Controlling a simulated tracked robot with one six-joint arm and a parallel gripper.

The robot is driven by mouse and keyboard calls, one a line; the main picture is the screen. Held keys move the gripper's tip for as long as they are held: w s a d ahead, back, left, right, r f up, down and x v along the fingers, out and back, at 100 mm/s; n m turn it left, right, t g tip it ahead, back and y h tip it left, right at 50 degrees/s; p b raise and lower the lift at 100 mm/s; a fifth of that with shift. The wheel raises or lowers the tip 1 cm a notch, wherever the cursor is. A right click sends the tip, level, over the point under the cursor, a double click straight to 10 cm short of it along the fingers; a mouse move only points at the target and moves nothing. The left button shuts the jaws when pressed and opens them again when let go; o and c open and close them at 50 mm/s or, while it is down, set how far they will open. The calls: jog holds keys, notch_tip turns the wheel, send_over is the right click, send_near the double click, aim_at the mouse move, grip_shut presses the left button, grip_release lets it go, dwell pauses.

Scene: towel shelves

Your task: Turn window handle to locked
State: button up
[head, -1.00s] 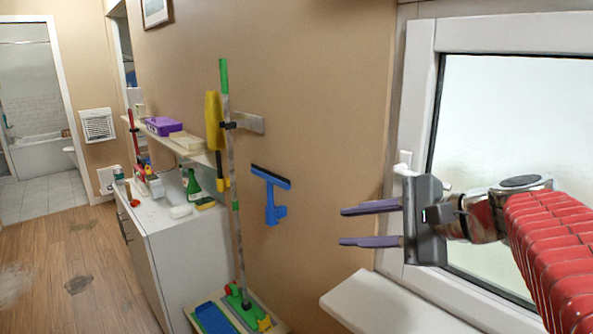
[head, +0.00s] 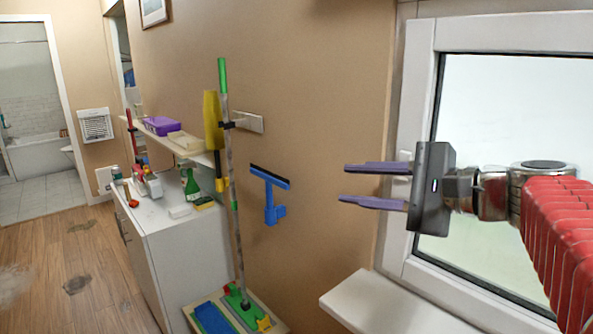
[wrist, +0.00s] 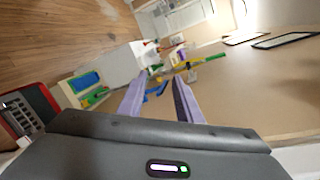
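The window (head: 418,70) has a white frame and stands at the right of the head view. My gripper (head: 343,184) is in front of the frame's left side, its two purple fingers pointing left and apart. Nothing is held between them. The window handle is mostly hidden behind my gripper; a small pale part between the finger bases may belong to it, but I cannot tell its angle. In the wrist view the open fingers (wrist: 155,84) point away from the window, towards the room, and no handle shows.
A white sill (head: 370,300) juts out below the window. A blue squeegee (head: 271,190) hangs on the tan wall to the left. A broom (head: 232,160) stands beside a white cabinet (head: 185,250) with cleaning bottles. The wooden floor at left is open.

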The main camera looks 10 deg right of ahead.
jog(key=s+d+f+m+t+h, duration=0.1)
jog(key=d+m+t+h, duration=0.2)
jog(key=d, duration=0.7)
jog(key=s+d+f+m+h, duration=0.1)
jog(key=d+m+h, duration=0.25)
jog(key=d, duration=0.65)
jog(key=shift+n, duration=0.35)
jog(key=shift+a+r+x, duration=0.1)
jog(key=shift+a+x, duration=0.05)
jog(key=shift+x, duration=1)
jog(key=shift+a+r+x, duration=0.1)
jog(key=shift+a+x, duration=0.05)
jog(key=shift+x, duration=1)
jog(key=shift+a+r+x, duration=0.1)
jog(key=shift+a+x, duration=0.05)
jog(key=shift+x, duration=1)
jog(key=shift+c, duration=0.3)
grip_shut()
